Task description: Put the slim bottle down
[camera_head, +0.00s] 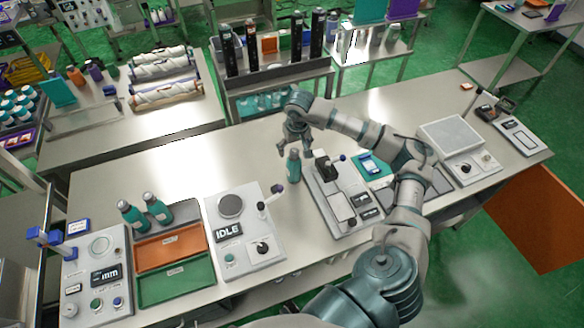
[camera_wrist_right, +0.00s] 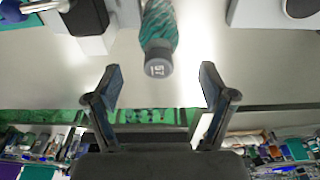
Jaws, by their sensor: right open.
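The slim bottle (camera_head: 293,164) is teal with a grey cap and stands upright on the steel bench. In the right wrist view the bottle (camera_wrist_right: 158,40) shows its marked grey cap, beyond the fingertips and between their lines. My right gripper (camera_head: 296,148) is over the bench just behind and above the bottle. In the right wrist view the gripper (camera_wrist_right: 160,78) has its two fingers spread wide with nothing between them. The bottle looks apart from both fingers. My left gripper is not in view.
The device with a black clamp (camera_head: 335,180) stands close right of the bottle. The IDLE machine (camera_head: 243,230) is at the left, beside an orange tray (camera_head: 168,250), a green tray (camera_head: 175,285) and two teal bottles (camera_head: 145,212). Bare bench lies behind and left of the bottle.

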